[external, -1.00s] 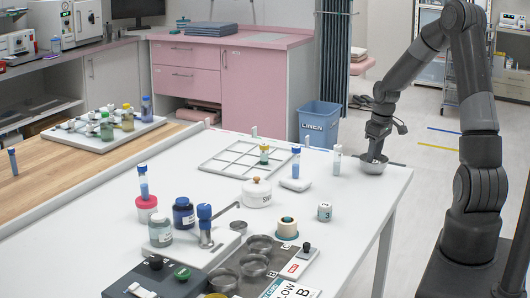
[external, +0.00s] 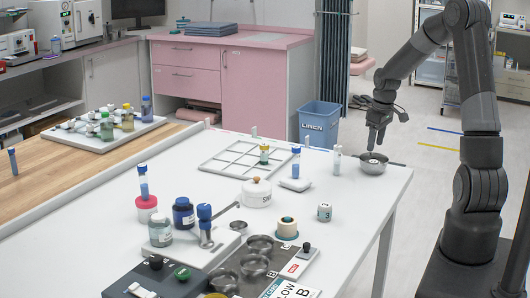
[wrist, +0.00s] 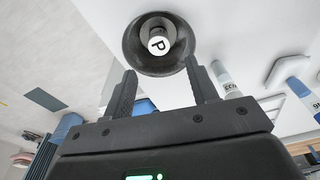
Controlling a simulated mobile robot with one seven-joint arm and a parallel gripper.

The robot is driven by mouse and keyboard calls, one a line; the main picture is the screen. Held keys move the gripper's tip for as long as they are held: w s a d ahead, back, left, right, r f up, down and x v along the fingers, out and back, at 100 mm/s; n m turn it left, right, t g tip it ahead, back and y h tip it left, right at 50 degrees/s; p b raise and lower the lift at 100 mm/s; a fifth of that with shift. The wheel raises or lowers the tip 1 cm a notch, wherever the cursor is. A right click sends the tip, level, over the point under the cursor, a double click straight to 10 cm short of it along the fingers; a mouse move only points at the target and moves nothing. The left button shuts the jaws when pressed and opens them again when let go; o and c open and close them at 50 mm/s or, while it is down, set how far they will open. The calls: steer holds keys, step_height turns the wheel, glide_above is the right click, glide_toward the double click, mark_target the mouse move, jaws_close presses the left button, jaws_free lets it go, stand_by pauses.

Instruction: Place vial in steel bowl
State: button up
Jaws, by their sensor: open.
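The steel bowl (external: 374,167) stands at the far right corner of the white table; it also shows in the wrist view (wrist: 132,62). A small vial with a round white top marked "P" (wrist: 159,42) is inside the bowl in the wrist view, seen from its top end. Its body is mostly hidden. My gripper (external: 375,149) is above the bowl, pointing down. In the wrist view my gripper (wrist: 160,72) has its fingers apart, with the bowl and vial beyond them and nothing held.
A pale capped tube (external: 337,160) stands just left of the bowl. A blue-capped tube (external: 296,163) stands in a white block farther left.

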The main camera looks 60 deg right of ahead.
mark_target(374, 162)
step_height(374, 162, up, 3)
stand_by(0.6)
steer(key=a+r+n+t+h, duration=0.1)
steer(key=a+r, duration=0.5)
steer(key=a, duration=0.4)
steer(key=a+r+h, duration=0.1)
steer(key=a+r, duration=0.4)
steer(key=a, duration=0.4)
steer(key=s+a+r+t+y, duration=0.1)
steer(key=s+a+r, duration=0.1)
steer(key=s+a, duration=0.4)
steer(key=s+a+r+t+y, duration=0.1)
steer(key=s+a+r+t, duration=0.1)
steer(key=s+a, duration=0.5)
steer(key=a, duration=0.4)
steer(key=shift+s+r+n, duration=0.15)
steer(key=shift+r+n, duration=0.25)
